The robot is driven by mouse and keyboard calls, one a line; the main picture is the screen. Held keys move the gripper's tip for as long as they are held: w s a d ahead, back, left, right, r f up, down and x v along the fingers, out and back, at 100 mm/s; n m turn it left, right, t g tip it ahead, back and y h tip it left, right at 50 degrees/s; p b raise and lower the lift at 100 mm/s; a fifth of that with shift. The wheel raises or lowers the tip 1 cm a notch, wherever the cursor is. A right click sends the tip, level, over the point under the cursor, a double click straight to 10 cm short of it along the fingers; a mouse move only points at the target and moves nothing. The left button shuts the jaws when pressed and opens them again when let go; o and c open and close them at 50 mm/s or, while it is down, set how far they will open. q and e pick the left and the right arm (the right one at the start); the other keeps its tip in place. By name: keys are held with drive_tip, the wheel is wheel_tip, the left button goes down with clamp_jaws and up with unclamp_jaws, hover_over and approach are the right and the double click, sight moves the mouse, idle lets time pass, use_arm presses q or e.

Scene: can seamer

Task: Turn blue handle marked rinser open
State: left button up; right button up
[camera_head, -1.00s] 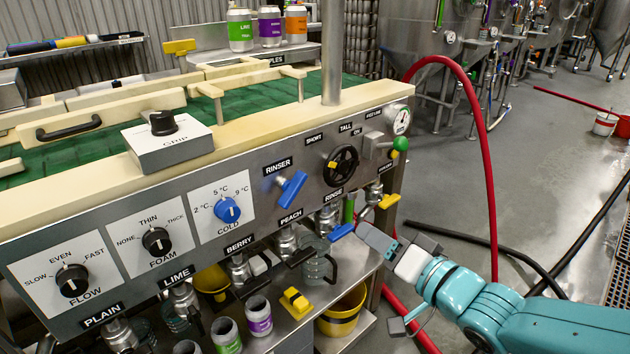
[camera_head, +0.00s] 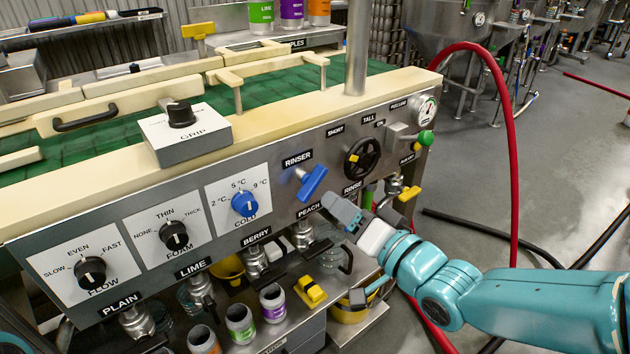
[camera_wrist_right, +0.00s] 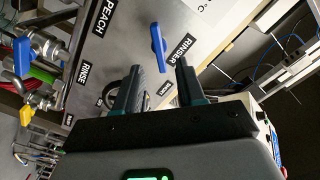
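The blue handle (camera_head: 311,183) under the RINSER label sits on the machine's sloping grey front panel, as a slanted bar. In the right wrist view the blue handle (camera_wrist_right: 158,46) lies ahead of the fingertips, in line with the gap between them. My right gripper (camera_head: 342,208) is just below and right of the handle in the head view. In the wrist view its two fingers (camera_wrist_right: 158,68) are apart, with nothing between them. It does not appear to touch the handle. My left gripper is not in view.
A black handwheel (camera_head: 362,158) is right of the handle, and a blue COLD knob (camera_head: 244,203) is left. Below is a row of taps; a second blue handle (camera_wrist_right: 22,56), beside RINSE, shows in the wrist view. A red hose (camera_head: 512,140) arches at right.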

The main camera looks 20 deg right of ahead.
sight(316, 187)
drive_tip(key=x, duration=0.8)
drive_tip(key=shift+b, duration=0.3)
clamp_jaws()
